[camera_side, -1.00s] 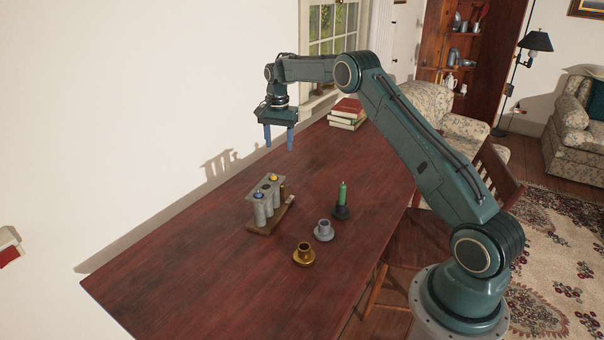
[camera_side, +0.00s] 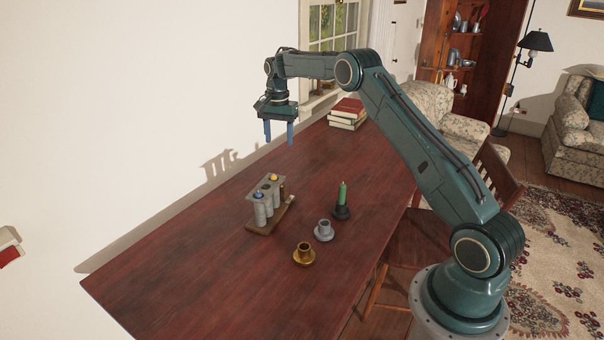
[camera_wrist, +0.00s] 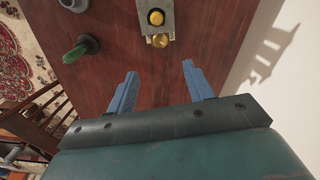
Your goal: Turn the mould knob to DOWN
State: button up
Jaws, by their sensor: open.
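The grey mould (camera_side: 261,211) stands upright on a wooden base (camera_side: 262,229) on the table. It has several tubes, with a blue top (camera_side: 258,194) and a yellow top (camera_side: 273,178) showing. A small brass piece (camera_side: 282,191), perhaps the knob, is at its right end. In the wrist view the mould (camera_wrist: 167,22) is at the top edge, with a round brass part (camera_wrist: 160,41) nearest me. I cannot read any marking or the knob's setting. My gripper (camera_side: 279,140) hangs open and empty, above and apart from the mould. Its fingers (camera_wrist: 160,72) point toward the brass part.
A brass holder (camera_side: 303,257), a grey holder (camera_side: 324,232) and a dark holder with a green candle (camera_side: 342,197) stand right of the mould. Books (camera_side: 347,114) lie at the far end. The wall is close behind the mould. The table's left front is clear.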

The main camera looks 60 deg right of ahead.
notch_tip(320, 180, down, 13)
jog(key=shift+f, duration=0.2)
dwell(0.5)
jog(key=c, duration=1)
